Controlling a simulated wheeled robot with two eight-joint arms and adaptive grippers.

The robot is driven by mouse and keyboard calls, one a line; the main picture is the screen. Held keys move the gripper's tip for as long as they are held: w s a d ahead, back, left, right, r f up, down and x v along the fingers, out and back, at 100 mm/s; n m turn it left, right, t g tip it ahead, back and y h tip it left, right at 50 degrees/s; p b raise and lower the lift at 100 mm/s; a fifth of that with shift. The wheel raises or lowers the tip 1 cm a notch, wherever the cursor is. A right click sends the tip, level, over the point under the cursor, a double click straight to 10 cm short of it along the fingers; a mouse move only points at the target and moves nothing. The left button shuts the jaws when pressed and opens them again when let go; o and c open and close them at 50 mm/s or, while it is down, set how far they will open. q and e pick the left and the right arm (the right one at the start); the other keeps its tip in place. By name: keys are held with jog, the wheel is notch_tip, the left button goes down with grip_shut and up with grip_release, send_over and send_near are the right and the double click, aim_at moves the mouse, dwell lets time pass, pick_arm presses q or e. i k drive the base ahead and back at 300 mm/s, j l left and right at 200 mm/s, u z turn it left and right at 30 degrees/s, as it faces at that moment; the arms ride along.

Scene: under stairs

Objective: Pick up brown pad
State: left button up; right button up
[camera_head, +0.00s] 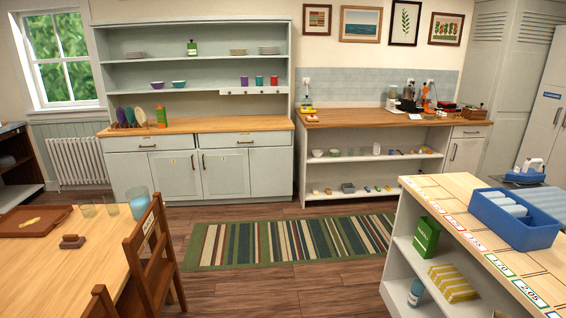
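A small brown block-like thing (72,242) lies on the wooden table (60,275) at the lower left. It may be the brown pad, but it is too small to be sure. The tray holds a small yellowish thing. Neither of my grippers is in view.
Glasses (88,211) and a bluish tumbler (138,203) stand near the table's far edge. Wooden chairs (150,255) stand at its right side. A striped rug (290,240) covers the middle floor. A shelf unit (430,190) with a blue bin (515,230) stands right.

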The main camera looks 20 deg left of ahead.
aim_at(70, 242)
jog(key=i+j+u, duration=0.15)
jog(key=i+u, duration=0.2)
jog(key=i, duration=0.55)
jog(key=i+l+u, duration=0.15)
jog(key=i+u, duration=0.25)
jog(key=i, duration=0.5)
jog(key=i+u, duration=0.5)
jog(key=i+l+u, duration=0.25)
jog(key=i+u, duration=0.4)
jog(key=u, duration=0.35)
jog(key=i+u, duration=0.15)
jog(key=u, duration=0.3)
jog(key=i+l+u, duration=0.15)
jog(key=u, duration=0.35)
jog(key=i+l+u, duration=0.15)
jog(key=u, duration=0.35)
jog(key=i+l+u, duration=0.1)
jog(key=u, duration=0.35)
jog(key=i+l+u, duration=0.2)
jog(key=l+u, duration=0.2)
